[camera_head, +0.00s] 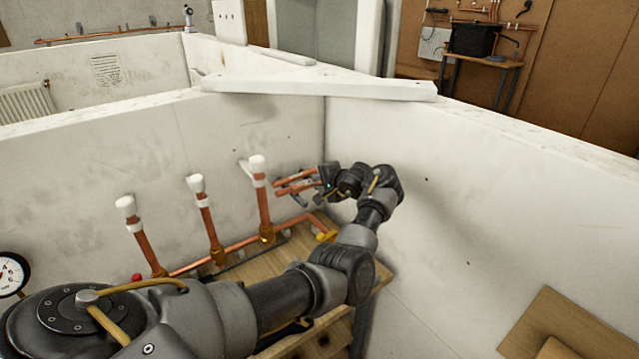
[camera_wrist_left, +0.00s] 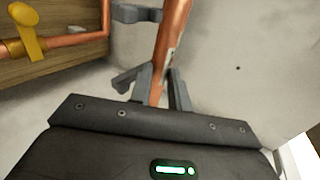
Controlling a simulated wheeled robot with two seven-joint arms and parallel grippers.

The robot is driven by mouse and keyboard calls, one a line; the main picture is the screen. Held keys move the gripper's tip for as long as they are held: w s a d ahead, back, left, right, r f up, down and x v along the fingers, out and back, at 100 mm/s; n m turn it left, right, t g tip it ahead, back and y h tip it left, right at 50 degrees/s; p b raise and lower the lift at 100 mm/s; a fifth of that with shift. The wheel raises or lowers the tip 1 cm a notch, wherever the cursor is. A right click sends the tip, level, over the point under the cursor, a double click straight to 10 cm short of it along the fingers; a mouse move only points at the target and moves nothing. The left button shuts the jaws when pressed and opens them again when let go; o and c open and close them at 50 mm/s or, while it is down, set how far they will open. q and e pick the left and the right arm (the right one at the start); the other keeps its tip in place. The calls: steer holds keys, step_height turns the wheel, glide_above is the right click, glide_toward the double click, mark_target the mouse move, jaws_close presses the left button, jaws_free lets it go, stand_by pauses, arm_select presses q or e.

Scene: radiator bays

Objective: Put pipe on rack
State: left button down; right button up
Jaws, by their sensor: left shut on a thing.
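My left gripper (camera_head: 322,182) is near the back corner of the bay. It is shut on a copper pipe (camera_wrist_left: 170,35), which runs up and away from between the fingers in the left wrist view. In the head view, two short copper lengths (camera_head: 294,178) show left of the gripper, close to the wall; I cannot tell which is the held pipe. Grey bracket pieces (camera_wrist_left: 136,14) beside the pipe look like part of the rack; whether the pipe touches them is unclear. My right gripper is not in view.
Several white-capped copper risers (camera_head: 204,218) stand left of the gripper on a horizontal copper pipe. A yellow valve handle (camera_wrist_left: 26,30) is close by. A wooden bench (camera_head: 275,258) lies below. White walls (camera_head: 440,180) close the corner. A gauge (camera_head: 12,272) is at far left.

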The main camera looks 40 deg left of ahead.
arm_select(q)
steer(key=shift+f, duration=0.2)
steer(key=shift+f, duration=0.85)
steer(key=c, duration=1.2)
jaws_free()
steer(key=shift+c, duration=0.2)
